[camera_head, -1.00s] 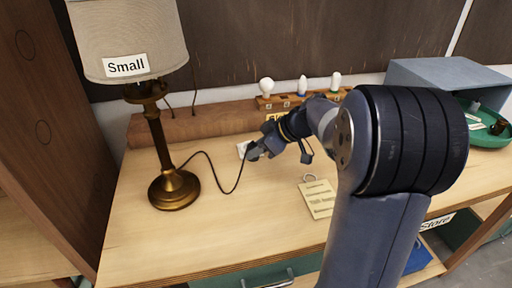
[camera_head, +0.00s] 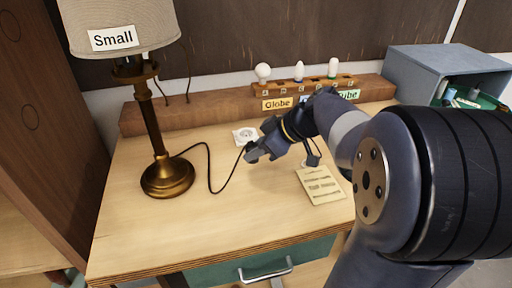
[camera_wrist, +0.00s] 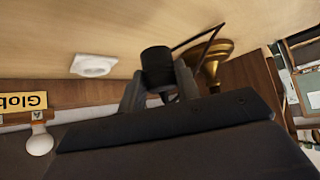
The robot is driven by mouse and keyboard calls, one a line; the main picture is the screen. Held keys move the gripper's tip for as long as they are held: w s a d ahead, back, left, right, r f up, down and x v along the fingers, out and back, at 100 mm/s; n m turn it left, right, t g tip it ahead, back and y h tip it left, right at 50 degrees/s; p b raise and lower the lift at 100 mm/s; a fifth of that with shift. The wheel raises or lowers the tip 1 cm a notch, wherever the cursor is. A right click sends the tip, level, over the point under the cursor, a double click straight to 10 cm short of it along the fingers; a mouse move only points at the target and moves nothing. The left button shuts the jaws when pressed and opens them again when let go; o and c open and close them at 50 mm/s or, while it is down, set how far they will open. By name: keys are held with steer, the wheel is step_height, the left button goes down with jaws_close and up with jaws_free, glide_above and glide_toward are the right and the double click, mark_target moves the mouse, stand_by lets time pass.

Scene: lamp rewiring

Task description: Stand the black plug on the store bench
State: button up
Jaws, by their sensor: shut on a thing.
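My gripper (camera_head: 262,150) is above the wooden bench, right of the lamp. In the wrist view its fingers (camera_wrist: 158,98) are shut on the black plug (camera_wrist: 156,62). In the head view the plug (camera_head: 250,152) is small and partly hidden by the fingers. A black cord (camera_head: 210,178) runs from it to the brass lamp (camera_head: 167,177) with a shade marked "Small". A white wall-style socket plate (camera_head: 244,136) lies just behind the gripper, apart from the plug; it also shows in the wrist view (camera_wrist: 93,65). A "Store" label is not visible now.
A wooden rack (camera_head: 310,85) with several bulbs and labels stands at the back. A paper note (camera_head: 321,186) lies right of the gripper. A grey-blue box (camera_head: 425,70) with a green tray (camera_head: 470,98) is at the back right. The front bench top is clear.

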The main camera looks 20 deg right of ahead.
mark_target(256, 161)
steer(key=shift+f, duration=0.15)
steer(key=shift+f+b, duration=2.25)
steer(key=shift+b, duration=0.4)
steer(key=shift+f+b, duration=0.4)
steer(key=shift+b, duration=0.1)
steer(key=o, duration=1.1)
steer(key=shift+c, duration=0.2)
steer(key=shift+r, duration=0.15)
steer(key=p+v, duration=0.1)
steer(key=v, duration=0.9)
steer(key=shift+s+d+r, duration=0.2)
steer(key=shift+d, duration=0.05)
